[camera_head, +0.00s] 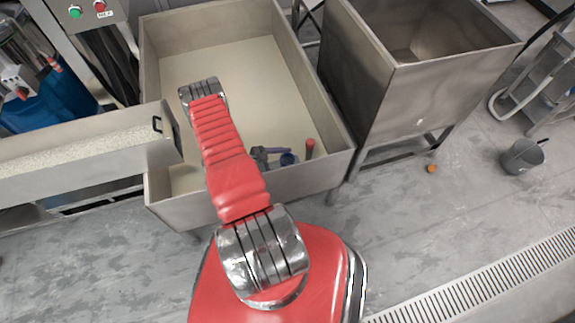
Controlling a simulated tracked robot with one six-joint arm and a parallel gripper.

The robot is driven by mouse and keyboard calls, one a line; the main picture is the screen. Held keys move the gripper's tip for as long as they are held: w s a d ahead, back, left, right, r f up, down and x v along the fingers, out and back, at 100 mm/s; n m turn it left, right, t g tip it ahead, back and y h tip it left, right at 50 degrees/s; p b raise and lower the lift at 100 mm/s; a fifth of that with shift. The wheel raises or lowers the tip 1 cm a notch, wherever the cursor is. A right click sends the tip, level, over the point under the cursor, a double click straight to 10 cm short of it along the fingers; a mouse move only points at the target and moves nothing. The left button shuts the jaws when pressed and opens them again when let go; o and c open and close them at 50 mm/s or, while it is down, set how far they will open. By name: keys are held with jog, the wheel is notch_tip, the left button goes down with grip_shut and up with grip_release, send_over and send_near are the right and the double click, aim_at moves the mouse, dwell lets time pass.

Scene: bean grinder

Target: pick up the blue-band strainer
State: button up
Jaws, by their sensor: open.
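My red arm reaches over a large steel tub (225,70) with a pale floor. What looks like my gripper (277,157) shows as a small grey-purple shape right of the arm, low in the tub near its front wall. It is open. A small dark blue object (289,159), probably the blue-band strainer, is just right of the jaws. I cannot tell whether they touch it. Its shape and any handle are unclear at this size, and my arm covers the area to the left.
A red upright piece (310,147) stands close to the right of the blue object, by the tub's front wall. A steel chute (85,160) with pale grains enters at left. A steel hopper (410,75) stands right. A grey bucket (522,157) is on the floor.

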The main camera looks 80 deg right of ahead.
jog(key=c, duration=1.2)
